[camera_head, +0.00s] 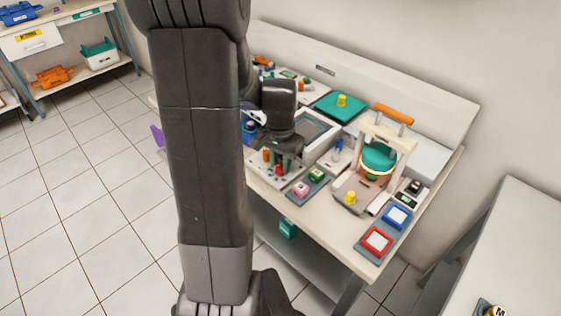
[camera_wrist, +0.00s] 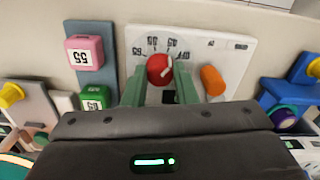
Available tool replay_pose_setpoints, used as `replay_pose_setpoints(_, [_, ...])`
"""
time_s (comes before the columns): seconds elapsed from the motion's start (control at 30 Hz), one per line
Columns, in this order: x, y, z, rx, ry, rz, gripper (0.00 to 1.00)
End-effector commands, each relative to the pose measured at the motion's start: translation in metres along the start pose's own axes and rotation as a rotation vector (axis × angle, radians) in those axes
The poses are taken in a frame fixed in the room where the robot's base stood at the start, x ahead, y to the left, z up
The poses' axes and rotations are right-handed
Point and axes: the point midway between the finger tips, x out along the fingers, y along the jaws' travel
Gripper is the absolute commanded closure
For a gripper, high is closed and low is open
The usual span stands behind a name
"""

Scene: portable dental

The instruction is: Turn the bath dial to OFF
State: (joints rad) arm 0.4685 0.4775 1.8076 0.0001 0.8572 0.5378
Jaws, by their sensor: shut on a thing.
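The bath dial (camera_wrist: 160,69) is a round red knob with a white mark, on a white panel (camera_wrist: 215,48) with labels around it that read like 65, 55, 35 and OFF. The white mark points roughly up and to the right in the wrist view, toward the 35 and OFF side; its exact setting is hard to read. My gripper (camera_wrist: 160,88) has its two green fingers on either side of the dial and is shut on it. In the head view my gripper (camera_head: 284,162) reaches down over this panel, and the arm hides part of it.
An orange knob (camera_wrist: 212,80) sits right beside the dial on the same panel. Pink (camera_wrist: 84,53) and green (camera_wrist: 96,97) number blocks stand on a grey strip to the left. A blue fixture (camera_wrist: 292,90) is at the right. A press with an orange handle (camera_head: 394,113) stands further along the bench.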

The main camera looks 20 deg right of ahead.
Motion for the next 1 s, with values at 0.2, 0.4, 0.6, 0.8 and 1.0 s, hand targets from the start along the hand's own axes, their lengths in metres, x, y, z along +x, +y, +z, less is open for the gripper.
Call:
replay_pose_setpoints(0.2, [-0.0011,-0.0004,-0.0009,0.183,0.003,-0.001,0.97])
replay_pose_setpoints(0.4, [-0.0011,-0.0005,-0.001,0.316,0.003,-0.002,0.97])
replay_pose_setpoints(0.6, [-0.0011,-0.0005,-0.0011,0.401,0.003,-0.002,0.97])
replay_pose_setpoints(0.8, [-0.0012,-0.0005,-0.0012,0.441,0.004,-0.002,0.97])
replay_pose_setpoints(1.0, [-0.0012,-0.0006,-0.0012,0.45,0.004,-0.002,0.97])
